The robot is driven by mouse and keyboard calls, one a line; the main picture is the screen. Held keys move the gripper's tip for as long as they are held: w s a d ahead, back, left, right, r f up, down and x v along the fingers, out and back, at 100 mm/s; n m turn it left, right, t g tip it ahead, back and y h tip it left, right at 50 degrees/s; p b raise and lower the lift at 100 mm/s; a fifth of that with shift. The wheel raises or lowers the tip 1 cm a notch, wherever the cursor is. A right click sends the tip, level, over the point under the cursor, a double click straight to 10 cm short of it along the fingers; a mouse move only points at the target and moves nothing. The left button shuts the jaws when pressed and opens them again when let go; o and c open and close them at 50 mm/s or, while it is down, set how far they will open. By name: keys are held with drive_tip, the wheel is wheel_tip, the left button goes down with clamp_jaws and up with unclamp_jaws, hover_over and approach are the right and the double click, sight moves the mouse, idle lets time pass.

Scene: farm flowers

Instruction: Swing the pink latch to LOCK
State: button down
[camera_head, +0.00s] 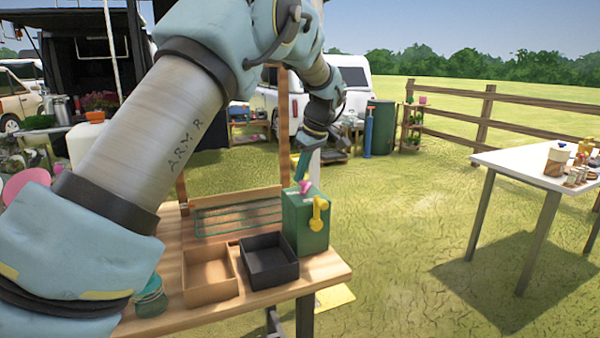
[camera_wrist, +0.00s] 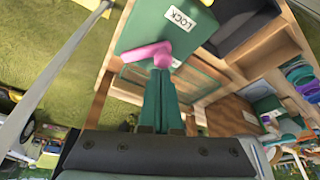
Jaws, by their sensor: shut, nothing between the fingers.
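The pink latch (camera_head: 305,186) sits on top of the green box (camera_head: 306,228) at the right end of the wooden table. In the wrist view the pink latch (camera_wrist: 146,52) has its arm pointing left from its rounded end, not toward the white LOCK label (camera_wrist: 180,18). A second white label (camera_wrist: 176,62) is partly hidden beside the latch. My gripper (camera_wrist: 160,72) is shut and empty, its teal fingertips right by the latch's rounded end; I cannot tell whether they touch. In the head view my gripper (camera_head: 303,166) is just above the box.
A yellow handle (camera_head: 318,215) is on the box's side. A black tray (camera_head: 269,262) and a wooden tray (camera_head: 209,275) stand left of the box. A wire rack (camera_head: 238,217) is behind them. Open grass lies to the right, before a white table (camera_head: 530,163).

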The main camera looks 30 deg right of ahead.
drive_tip(key=shift+w, duration=0.1)
drive_tip(key=shift+w+d+r+p, duration=0.1)
drive_tip(key=shift+w+d+p, duration=0.15)
drive_tip(key=shift+w+p, duration=0.3)
drive_tip(key=shift+w, duration=0.1)
